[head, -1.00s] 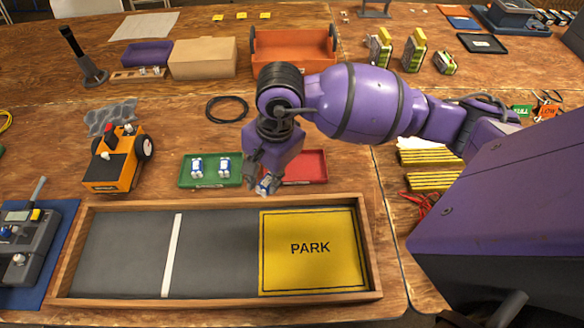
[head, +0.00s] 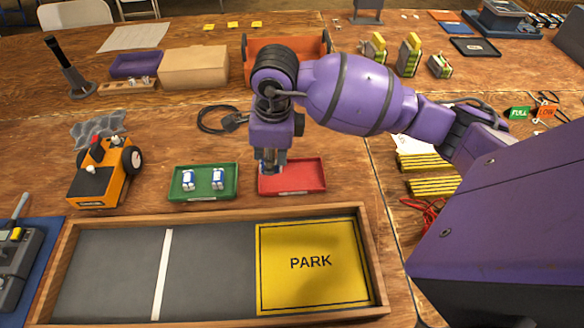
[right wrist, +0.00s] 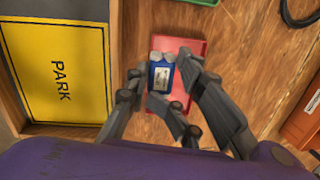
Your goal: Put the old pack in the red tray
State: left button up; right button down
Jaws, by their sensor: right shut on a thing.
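The red tray (head: 305,177) lies on the table behind the yellow PARK pad; it also shows in the right wrist view (right wrist: 183,50). My right gripper (head: 270,167) is over the left part of the red tray, pointing down. In the right wrist view my right gripper (right wrist: 160,92) is shut on the old pack (right wrist: 161,74), a small blue and white pack. The pack is over the tray; I cannot tell whether it touches the tray floor. In the head view the fingers mostly hide it. My left gripper is not in view.
A green tray (head: 203,194) with two blue and white packs stands just left of the red tray. An orange toy vehicle (head: 103,178) stands further left. A wooden-framed track (head: 210,318) with the PARK pad (head: 310,265) lies in front. An orange bin (head: 318,62) is behind my arm.

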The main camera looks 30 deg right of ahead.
jog(key=d+f, duration=0.2)
jog(key=w+d+f, duration=0.1)
jog(key=d+f, duration=0.3)
jog(key=shift+w+d+f, duration=0.25)
jog(key=shift+w+f, duration=0.05)
jog(key=shift+w, duration=0.05)
jog(key=shift+w+d+f, duration=0.1)
jog(key=shift+f, duration=1.55)
jog(key=shift+f, duration=0.15)
jog(key=c, duration=1.4)
grip_release()
jog(key=shift+o, duration=0.2)
notch_tip(320, 180, up, 12)
jog(key=s, duration=0.1)
jog(key=shift+s+d, duration=0.25)
